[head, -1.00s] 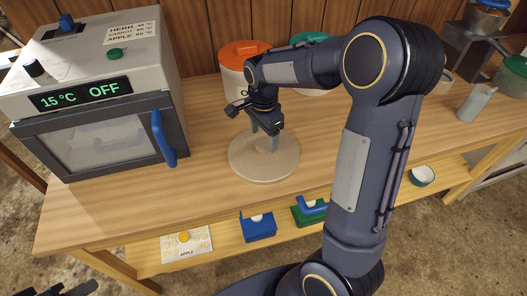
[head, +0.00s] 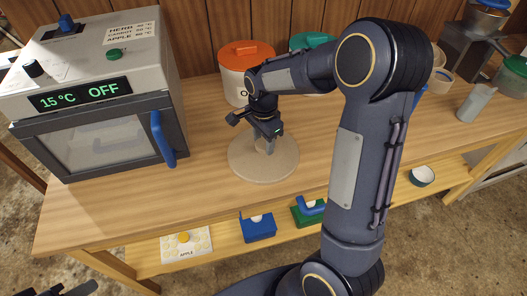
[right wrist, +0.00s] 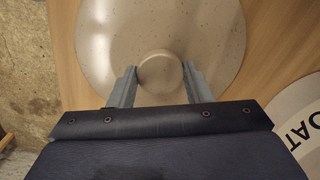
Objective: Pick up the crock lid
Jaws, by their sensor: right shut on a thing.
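The crock lid (head: 245,167) is a round, pale, speckled disc on the wooden table, below the orange-lidded crock in the head view. It also shows in the right wrist view (right wrist: 110,45), knob (right wrist: 160,72) toward the camera. My right gripper (head: 268,148) is above the lid with its fingers pointing down. In the right wrist view the fingers (right wrist: 160,85) are on both sides of the knob, shut on it. The lid looks flat on the table. Part of my left gripper (head: 65,291) shows at the bottom left; its jaws are not clear.
An oven-like box (head: 95,95) with a blue handle stands at the left. A white crock with an orange lid (head: 246,50) and a green-lidded one (head: 312,40) stand behind. A grey cup (head: 475,103) is at the right. A lower shelf (head: 225,238) holds blue and green items.

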